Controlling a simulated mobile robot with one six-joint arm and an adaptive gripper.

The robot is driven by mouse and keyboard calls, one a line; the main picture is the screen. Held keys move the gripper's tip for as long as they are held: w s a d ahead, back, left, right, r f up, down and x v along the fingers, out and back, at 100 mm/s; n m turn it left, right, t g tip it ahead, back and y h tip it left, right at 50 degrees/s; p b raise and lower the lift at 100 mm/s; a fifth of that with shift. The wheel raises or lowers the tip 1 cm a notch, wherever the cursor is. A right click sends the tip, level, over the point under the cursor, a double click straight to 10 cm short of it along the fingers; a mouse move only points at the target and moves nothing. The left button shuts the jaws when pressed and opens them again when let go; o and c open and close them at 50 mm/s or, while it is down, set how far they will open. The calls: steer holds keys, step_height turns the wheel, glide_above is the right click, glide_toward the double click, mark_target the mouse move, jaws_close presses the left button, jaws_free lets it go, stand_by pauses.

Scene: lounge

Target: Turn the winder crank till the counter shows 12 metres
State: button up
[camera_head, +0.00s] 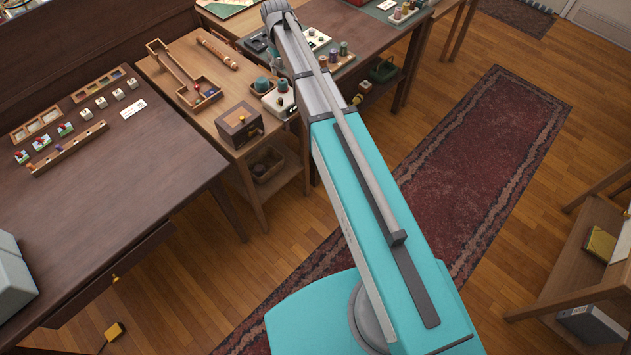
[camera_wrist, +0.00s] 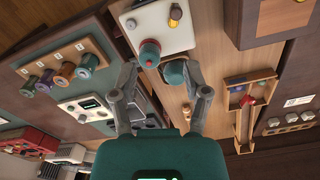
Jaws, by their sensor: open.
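A white box, apparently the winder (camera_wrist: 160,25), is at the top of the wrist view, and part of it shows beside my arm in the head view (camera_head: 280,103). A teal, red-tipped piece (camera_wrist: 149,53) stands on its near edge. A round teal thing (camera_wrist: 176,72), apparently a yarn ball, lies beyond my open fingertips. My gripper (camera_wrist: 161,80) is open and appears empty; in the head view my arm largely hides it.
A wooden box (camera_head: 239,125) stands at the table's front edge, with a long wooden tray (camera_head: 180,68) behind it. The red rug (camera_head: 480,150) is clear.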

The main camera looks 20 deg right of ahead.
steer(key=s+d+f+m+b, duration=0.2)
steer(key=s+d+f+b, duration=0.1)
steer(key=s+f+b, duration=2.2)
steer(key=s+f, duration=0.1)
steer(key=s, duration=0.2)
steer(key=shift+m+b, duration=0.35)
steer(key=shift+m, duration=0.05)
steer(key=shift+s, duration=0.15)
stand_by(0.5)
step_height(320, 180, up, 23)
steer(key=p, duration=2.3)
steer(key=shift+r, duration=0.2)
steer(key=shift+a, duration=0.1)
